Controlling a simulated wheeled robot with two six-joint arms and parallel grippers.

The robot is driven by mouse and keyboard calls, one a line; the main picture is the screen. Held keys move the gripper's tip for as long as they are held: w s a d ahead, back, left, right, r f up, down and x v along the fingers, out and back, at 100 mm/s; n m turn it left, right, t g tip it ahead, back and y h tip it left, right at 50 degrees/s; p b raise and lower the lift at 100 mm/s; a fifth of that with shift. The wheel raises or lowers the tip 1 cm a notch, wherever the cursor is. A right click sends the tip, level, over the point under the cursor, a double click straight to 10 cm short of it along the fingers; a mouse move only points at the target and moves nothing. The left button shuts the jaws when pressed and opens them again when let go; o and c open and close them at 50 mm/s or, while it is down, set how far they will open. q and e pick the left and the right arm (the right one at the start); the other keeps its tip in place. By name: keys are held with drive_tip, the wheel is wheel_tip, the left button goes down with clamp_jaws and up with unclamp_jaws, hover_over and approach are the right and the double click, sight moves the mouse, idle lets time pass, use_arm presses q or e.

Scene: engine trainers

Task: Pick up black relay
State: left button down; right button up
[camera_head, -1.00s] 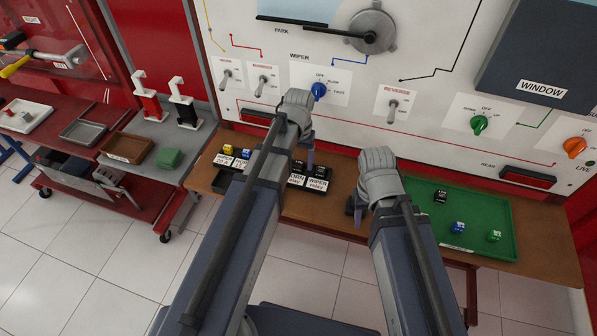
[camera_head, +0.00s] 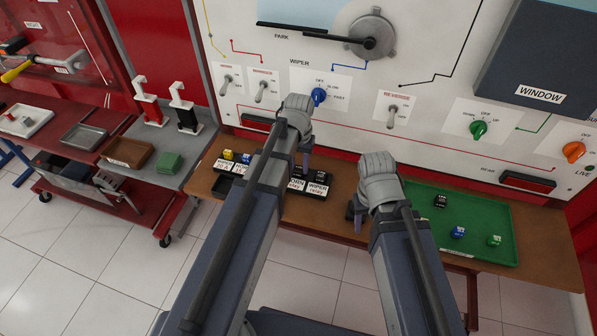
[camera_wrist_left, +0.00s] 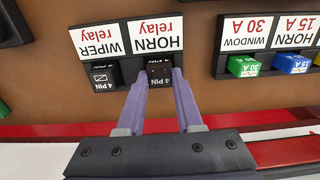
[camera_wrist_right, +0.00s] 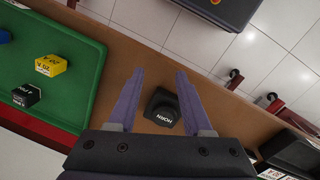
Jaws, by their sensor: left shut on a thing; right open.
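My left gripper (camera_head: 304,165) is low over the relay holder at the table's back edge. In the left wrist view its fingers are shut on a black relay (camera_wrist_left: 159,73) at the HORN relay label (camera_wrist_left: 157,37). The relay appears still seated in its holder. A second black relay (camera_wrist_left: 104,76) sits at the WIPER relay label, left of the fingers. Another black relay (camera_head: 440,200) lies in the green tray (camera_head: 480,203). My right gripper (camera_wrist_right: 159,74) is open and empty above the brown table, near a black block marked HORN (camera_wrist_right: 162,107).
The green tray also holds a blue block (camera_head: 457,230) and a green block (camera_head: 494,239); a yellow block (camera_wrist_right: 51,65) shows in the right wrist view. Fuse holders (camera_wrist_left: 270,65) stand beside the relays. The switch panel (camera_head: 420,70) rises behind the table. A grey cart (camera_head: 180,148) stands left.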

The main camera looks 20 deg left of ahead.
drive_tip(key=shift+r, duration=0.1)
use_arm(q)
wheel_tip(320, 180, up, 10)
drive_tip(key=p, duration=1)
use_arm(e)
wheel_tip(320, 180, up, 10)
use_arm(q)
drive_tip(key=shift+r, duration=0.15)
wheel_tip(320, 180, up, 6)
drive_tip(key=p, duration=0.6)
hover_over(299, 167)
drive_tip(key=shift+s, duration=0.1)
use_arm(e)
drive_tip(key=shift+r, duration=2.95)
use_arm(q)
drive_tip(key=shift+a, duration=0.1)
